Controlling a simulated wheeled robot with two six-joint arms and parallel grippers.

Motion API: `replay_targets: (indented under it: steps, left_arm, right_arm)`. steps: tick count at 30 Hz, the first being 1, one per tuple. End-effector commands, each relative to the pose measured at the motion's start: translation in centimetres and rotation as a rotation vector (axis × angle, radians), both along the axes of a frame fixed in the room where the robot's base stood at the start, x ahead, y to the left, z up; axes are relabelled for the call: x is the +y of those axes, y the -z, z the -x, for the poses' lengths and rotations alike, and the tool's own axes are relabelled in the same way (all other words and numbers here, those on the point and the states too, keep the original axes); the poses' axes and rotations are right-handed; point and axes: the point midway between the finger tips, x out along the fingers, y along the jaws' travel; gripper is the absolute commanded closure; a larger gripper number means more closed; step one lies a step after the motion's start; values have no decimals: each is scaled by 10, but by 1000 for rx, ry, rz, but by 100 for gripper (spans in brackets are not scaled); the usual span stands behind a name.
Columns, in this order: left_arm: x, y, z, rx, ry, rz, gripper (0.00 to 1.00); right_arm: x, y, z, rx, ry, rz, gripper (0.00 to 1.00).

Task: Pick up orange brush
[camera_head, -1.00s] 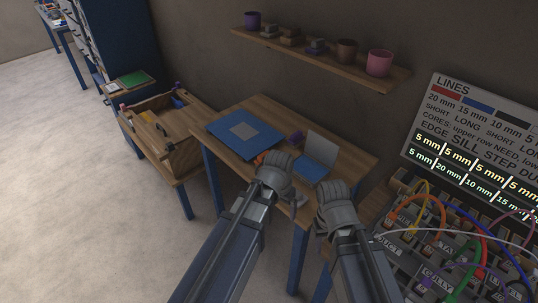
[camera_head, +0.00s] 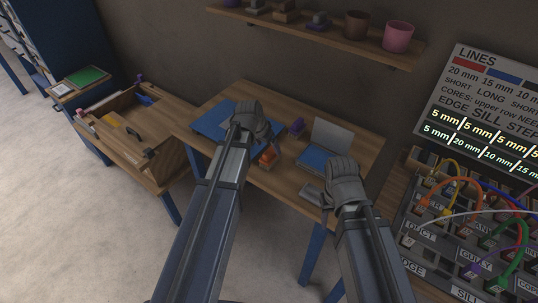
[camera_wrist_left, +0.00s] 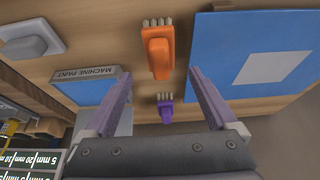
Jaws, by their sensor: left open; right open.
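The orange brush (camera_head: 268,157) lies on the wooden table, just right of my left gripper in the head view. In the left wrist view the orange brush (camera_wrist_left: 157,50) lies with its pale bristles toward the top. My left gripper (camera_head: 247,112) is open and empty above the table. In the left wrist view its two purple-grey fingers (camera_wrist_left: 159,73) are spread apart, with the brush between and beyond their tips. A purple brush (camera_wrist_left: 165,108) lies lower in that view. My right gripper (camera_head: 342,172) is over the table's right front; its fingers are hard to make out.
A blue mat with a pale square (camera_wrist_left: 265,55) lies beside the orange brush. A blue panel labelled MACHINE PAINT (camera_wrist_left: 88,92) and a grey block (camera_wrist_left: 30,38) are on the other side. A cable board (camera_head: 470,220) stands right; an open wooden box (camera_head: 130,128) is left.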

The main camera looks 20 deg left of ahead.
Motion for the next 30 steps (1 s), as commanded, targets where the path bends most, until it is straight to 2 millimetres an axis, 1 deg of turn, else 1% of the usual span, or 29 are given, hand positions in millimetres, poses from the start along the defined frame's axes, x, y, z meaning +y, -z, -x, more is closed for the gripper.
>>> replay_targets:
  steps: [7, 15, 20, 23, 26, 30]
  left_arm:
    - [1, 3, -2, -3, 0, 0, 9]
    - [-2, 26, -10, -3, 1, 0, 9]
    - [-2, 25, -10, -2, 0, 0, 9]
    - [-2, 28, -11, -2, 0, 0, 9]
    - [-3, 36, -12, -2, 1, -1, 9]
    - [-4, 53, -16, -2, 1, -1, 9]
  right_arm:
    - [0, 4, 0, 0, 0, 0, 50]
    - [0, 26, 0, 0, 0, 0, 50]
    - [0, 25, 0, 0, 0, 0, 50]
    - [0, 28, 0, 0, 0, 0, 50]
    - [0, 36, 0, 0, 0, 0, 50]
    - [0, 53, 0, 0, 0, 0, 50]
